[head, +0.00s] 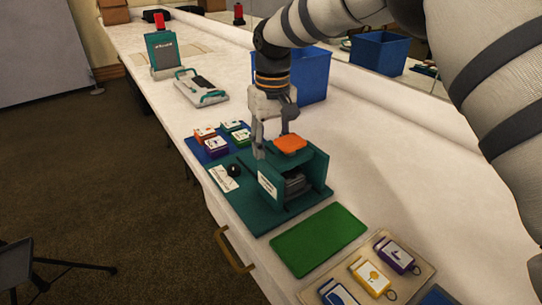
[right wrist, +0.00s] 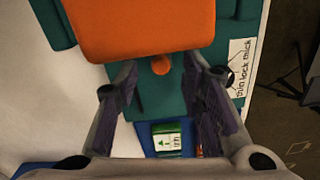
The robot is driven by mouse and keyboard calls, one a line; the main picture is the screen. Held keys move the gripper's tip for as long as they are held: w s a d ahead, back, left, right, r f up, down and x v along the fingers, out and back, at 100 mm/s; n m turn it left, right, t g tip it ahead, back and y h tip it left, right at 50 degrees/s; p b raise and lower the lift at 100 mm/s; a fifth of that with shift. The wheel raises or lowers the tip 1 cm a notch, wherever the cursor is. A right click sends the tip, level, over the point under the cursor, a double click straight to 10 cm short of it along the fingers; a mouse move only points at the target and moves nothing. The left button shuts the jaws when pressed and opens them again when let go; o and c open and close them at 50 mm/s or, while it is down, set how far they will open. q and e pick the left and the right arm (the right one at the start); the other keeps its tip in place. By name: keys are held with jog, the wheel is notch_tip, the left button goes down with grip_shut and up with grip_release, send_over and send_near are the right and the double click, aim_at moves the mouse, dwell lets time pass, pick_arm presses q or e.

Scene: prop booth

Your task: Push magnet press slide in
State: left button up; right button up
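The magnet press (head: 318,172) is a teal frame on a teal base, with an orange top plate (head: 291,144). A dark block (head: 296,184) sits inside its opening; I cannot tell how far any slide is in. A black ball knob (head: 234,170) stands on the base to the left of the frame. My right gripper (head: 272,143) points down beside the orange plate, at the frame's far left side. In the right wrist view its fingers (right wrist: 162,105) are apart with nothing gripped; a small orange round piece (right wrist: 161,65) shows beyond them under the plate (right wrist: 140,25). My left gripper is not in view.
A blue tray (head: 192,146) with several small coloured boxes lies beyond the press. A green mat (head: 318,240) and a beige tray (head: 421,271) with keyring boxes lie nearer. A blue bin (head: 312,78) stands behind the gripper. The white table is clear to the right.

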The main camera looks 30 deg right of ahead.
notch_tip(320, 180, up, 9)
jog(key=shift+r, duration=0.15)
dwell(0.4)
